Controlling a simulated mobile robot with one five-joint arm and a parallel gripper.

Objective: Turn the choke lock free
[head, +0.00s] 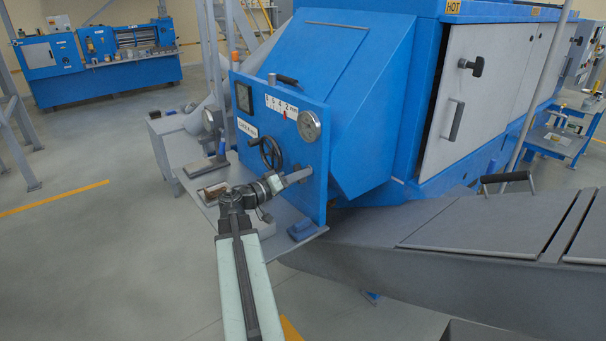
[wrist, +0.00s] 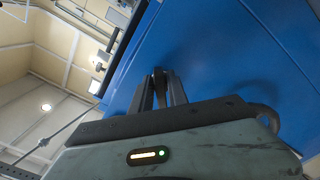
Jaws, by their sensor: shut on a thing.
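A blue upright panel (head: 290,120) carries a black handwheel (head: 265,143), dials and a row of small white plates. My gripper (head: 306,174) reaches the panel's lower right part, right of and below the handwheel. In the wrist view my gripper (wrist: 160,76) has its two dark fingers close together against the blue face, shut on a small dark part between them. I take this part for the choke lock; the fingers hide most of it, so its turn cannot be told.
A grey shelf (head: 215,196) below the panel holds a blue-handled tool and a brown-topped piece. A grey trough (head: 470,232) extends to the right. Open floor (head: 110,240) lies to the left.

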